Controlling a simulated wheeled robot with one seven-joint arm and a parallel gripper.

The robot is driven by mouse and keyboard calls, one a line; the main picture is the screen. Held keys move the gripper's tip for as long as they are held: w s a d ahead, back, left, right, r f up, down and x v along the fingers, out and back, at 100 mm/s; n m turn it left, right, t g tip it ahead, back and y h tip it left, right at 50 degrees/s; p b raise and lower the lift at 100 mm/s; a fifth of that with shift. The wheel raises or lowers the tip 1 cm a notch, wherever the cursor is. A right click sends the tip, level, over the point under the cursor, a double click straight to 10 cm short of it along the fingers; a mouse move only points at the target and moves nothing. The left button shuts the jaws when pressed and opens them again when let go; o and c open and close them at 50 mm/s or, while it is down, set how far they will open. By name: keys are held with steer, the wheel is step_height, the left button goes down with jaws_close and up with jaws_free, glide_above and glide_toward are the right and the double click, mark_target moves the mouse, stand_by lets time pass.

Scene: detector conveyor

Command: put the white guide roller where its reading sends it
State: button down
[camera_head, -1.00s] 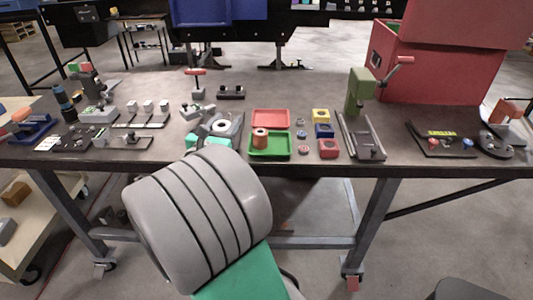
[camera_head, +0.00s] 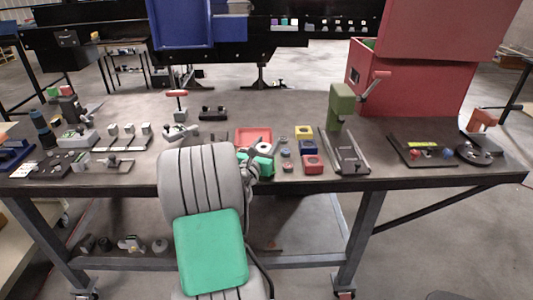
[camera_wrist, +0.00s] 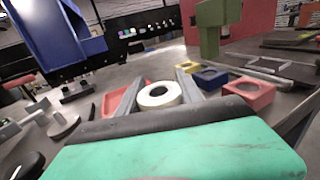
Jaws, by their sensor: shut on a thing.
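The white guide roller (camera_wrist: 159,94) is a white ring with a dark centre, held between the two grey fingers of my gripper (camera_wrist: 158,88) in the wrist view. In the head view the roller (camera_head: 265,147) is above the table, and my gripper (camera_head: 260,158) is partly hidden by my arm. A red tray (camera_head: 252,133) lies just behind it; it also shows at the left finger in the wrist view (camera_wrist: 111,101). My arm hides the green tray and the orange roller. Yellow (camera_head: 304,132), blue (camera_head: 308,147) and red (camera_head: 312,164) holed blocks stand to the right.
A green press (camera_head: 341,105) with a red-tipped lever stands right of the blocks, before a big red box (camera_head: 420,85). Small washers (camera_head: 286,153) lie between the trays and blocks. Fixtures (camera_head: 180,130) crowd the table's left. A blue bin (camera_head: 180,25) is at the back.

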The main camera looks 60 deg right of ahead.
steer(key=shift+f, duration=1.55)
steer(key=shift+f+b, duration=0.2)
steer(key=shift+b, duration=0.1)
steer(key=c, duration=0.8)
jaws_free()
steer(key=shift+o, duration=0.2)
